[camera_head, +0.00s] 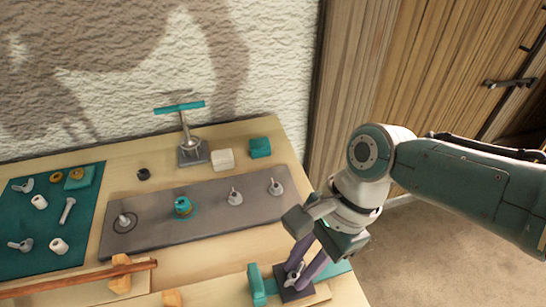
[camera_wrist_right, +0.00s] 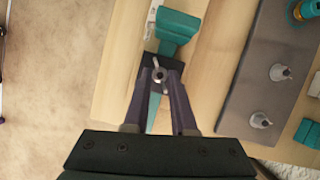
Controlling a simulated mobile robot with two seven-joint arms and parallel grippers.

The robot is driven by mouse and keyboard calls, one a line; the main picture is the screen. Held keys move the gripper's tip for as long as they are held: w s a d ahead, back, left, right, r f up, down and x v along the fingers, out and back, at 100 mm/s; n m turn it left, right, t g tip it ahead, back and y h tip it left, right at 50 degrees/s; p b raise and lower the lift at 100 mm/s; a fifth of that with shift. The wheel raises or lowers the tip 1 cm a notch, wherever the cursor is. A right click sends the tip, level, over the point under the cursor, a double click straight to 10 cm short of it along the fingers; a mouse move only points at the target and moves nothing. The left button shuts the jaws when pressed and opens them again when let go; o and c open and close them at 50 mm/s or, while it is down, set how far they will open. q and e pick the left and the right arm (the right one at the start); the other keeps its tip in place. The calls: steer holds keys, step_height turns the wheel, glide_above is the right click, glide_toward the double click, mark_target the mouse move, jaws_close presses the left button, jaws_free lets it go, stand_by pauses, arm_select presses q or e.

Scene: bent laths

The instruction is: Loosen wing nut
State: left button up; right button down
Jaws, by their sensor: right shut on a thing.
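The grey metal wing nut (camera_head: 294,272) sits on a dark square block (camera_head: 290,295) at the front right of the bench. It also shows in the wrist view (camera_wrist_right: 158,76), between the fingertips. My right gripper (camera_head: 301,264) reaches down from above with its two purple fingers on either side of the nut. In the wrist view the right fingers (camera_wrist_right: 160,77) are closed in on it, and they hide parts of the nut and block. My left gripper is not in view.
A teal upright piece (camera_head: 256,285) stands just left of the block. A grey plate (camera_head: 150,236) with several posts lies behind. A teal T-handle tool (camera_head: 180,107) stands at the back. A teal mat (camera_head: 85,225) with small parts and a wooden rod (camera_head: 90,276) lie left.

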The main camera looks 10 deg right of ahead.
steer(key=n+b, duration=0.1)
steer(key=n, duration=0.1)
steer(key=n+g+h+b, duration=0.1)
steer(key=n, duration=0.1)
steer(key=n+g+b, duration=0.1)
steer(key=n, duration=0.1)
steer(key=shift+w+a+f+n+b, duration=0.2)
steer(key=shift+w+n+b, duration=0.1)
steer(key=shift+b, duration=0.1)
steer(key=n+h+b, duration=0.1)
steer(key=n, duration=0.2)
steer(key=shift+g+b, duration=0.4)
steer(key=shift+r+n+h, duration=0.1)
steer(key=shift+n+h, duration=0.2)
steer(key=shift+n, duration=0.2)
steer(key=c, duration=0.7)
jaws_free()
steer(key=shift+c, duration=0.2)
steer(key=shift+r, duration=0.1)
